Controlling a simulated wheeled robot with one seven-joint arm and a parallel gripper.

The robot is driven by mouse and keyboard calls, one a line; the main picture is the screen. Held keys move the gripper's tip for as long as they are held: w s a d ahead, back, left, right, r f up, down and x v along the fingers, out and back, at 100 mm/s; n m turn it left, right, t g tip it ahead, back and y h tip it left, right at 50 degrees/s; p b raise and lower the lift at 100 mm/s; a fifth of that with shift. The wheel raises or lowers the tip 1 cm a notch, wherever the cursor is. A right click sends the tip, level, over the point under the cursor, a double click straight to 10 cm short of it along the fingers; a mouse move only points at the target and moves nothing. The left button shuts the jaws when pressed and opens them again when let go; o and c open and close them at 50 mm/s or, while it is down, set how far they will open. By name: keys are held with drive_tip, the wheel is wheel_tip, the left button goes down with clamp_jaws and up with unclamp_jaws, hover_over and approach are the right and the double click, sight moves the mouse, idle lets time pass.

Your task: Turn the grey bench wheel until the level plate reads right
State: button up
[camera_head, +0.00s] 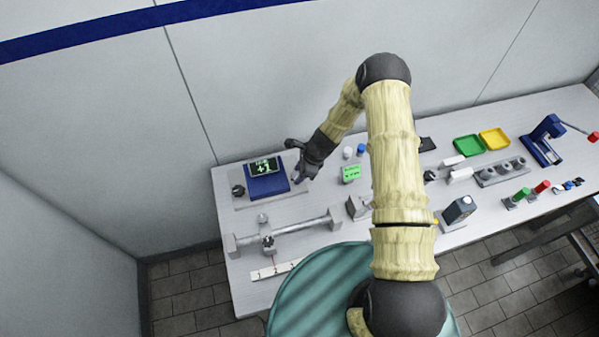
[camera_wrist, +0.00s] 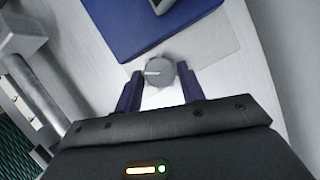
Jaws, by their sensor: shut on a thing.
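The blue bench unit (camera_head: 268,184) stands at the left end of the bench, with a dark display (camera_head: 264,166) on top. Its green characters look like "+1", with smaller marks above that are too small to read. My gripper (camera_head: 297,178) is at the unit's right side, pointing down. In the wrist view, the round grey wheel (camera_wrist: 158,76) with a pale line on its face sits between my two purple fingers (camera_wrist: 160,88), just beyond the blue unit's edge. The fingers are shut on the wheel. In the head view the gripper mostly hides it.
A dark knob (camera_head: 238,190) sits left of the unit. A grey rail (camera_head: 300,225) and a numbered strip (camera_head: 270,271) lie in front. A green block (camera_head: 351,173) and two small capped bottles stand to the right. Trays (camera_head: 468,146) and other items fill the far right.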

drive_tip(key=shift+w+f+n, duration=0.1)
drive_tip(key=shift+n, duration=0.2)
drive_tip(key=n+b, duration=0.1)
drive_tip(key=n+g+b, duration=0.1)
drive_tip(key=n+b, duration=0.1)
drive_tip(key=n+g+b, duration=0.1)
drive_tip(key=n+b, duration=0.1)
drive_tip(key=shift+w+f, duration=0.1)
drive_tip(key=shift+w, duration=0.15)
drive_tip(key=shift+w+a+r+n+g+h+b, duration=0.1)
drive_tip(key=shift+n+g+h+b, duration=0.25)
drive_tip(key=shift+n+b, duration=0.55)
drive_tip(key=shift+r+n+g+h+b, duration=0.1)
drive_tip(key=shift+n+g+h+b, duration=0.35)
drive_tip(key=shift+n, duration=0.65)
drive_tip(key=o, duration=1)
drive_tip(key=shift+r, duration=0.1)
